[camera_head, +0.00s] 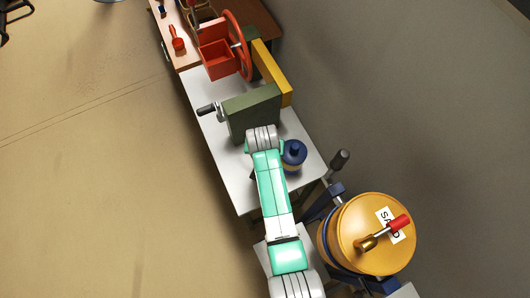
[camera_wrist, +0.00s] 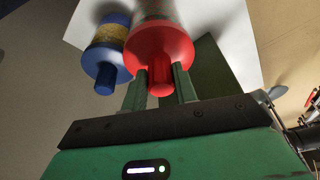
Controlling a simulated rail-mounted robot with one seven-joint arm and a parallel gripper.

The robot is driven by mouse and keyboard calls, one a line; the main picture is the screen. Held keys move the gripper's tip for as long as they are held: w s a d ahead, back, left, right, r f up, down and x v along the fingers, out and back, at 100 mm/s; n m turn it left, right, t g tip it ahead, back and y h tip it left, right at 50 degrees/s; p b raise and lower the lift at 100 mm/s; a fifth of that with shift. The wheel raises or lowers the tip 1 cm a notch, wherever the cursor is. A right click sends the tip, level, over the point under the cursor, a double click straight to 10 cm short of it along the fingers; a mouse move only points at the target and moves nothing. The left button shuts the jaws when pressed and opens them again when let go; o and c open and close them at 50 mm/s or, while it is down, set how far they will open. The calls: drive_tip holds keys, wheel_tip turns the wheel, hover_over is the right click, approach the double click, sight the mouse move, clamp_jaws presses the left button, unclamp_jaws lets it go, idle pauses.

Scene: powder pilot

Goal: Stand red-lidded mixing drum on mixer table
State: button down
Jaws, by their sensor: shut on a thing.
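The red-lidded mixing drum (camera_wrist: 159,42) shows in the wrist view, its red lid and knob facing me. My gripper (camera_wrist: 160,78) is shut on the red knob, one finger on each side. The drum's body beyond the lid is partly hidden, and I cannot tell whether its base touches the table. In the head view my arm hides the drum and my fingers. The mixer table (camera_head: 238,190) is a white top under my wrist; it also shows in the wrist view (camera_wrist: 228,22).
A blue-lidded drum (camera_head: 293,156) stands on the table just right of my wrist, close beside the red one in the wrist view (camera_wrist: 106,50). A green mixer upright (camera_head: 252,108) with a crank stands behind. A yellow sand drum (camera_head: 350,240) is at the lower right.

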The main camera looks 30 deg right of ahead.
drive_tip(key=shift+f, duration=1.65)
drive_tip(key=shift+f, duration=0.2)
drive_tip(key=c, duration=1.1)
unclamp_jaws()
drive_tip(key=shift+s, duration=0.1)
drive_tip(key=p+v, duration=0.1)
drive_tip(key=v, duration=1.1)
drive_tip(key=shift+r+p, duration=0.2)
drive_tip(key=shift+p, duration=0.15)
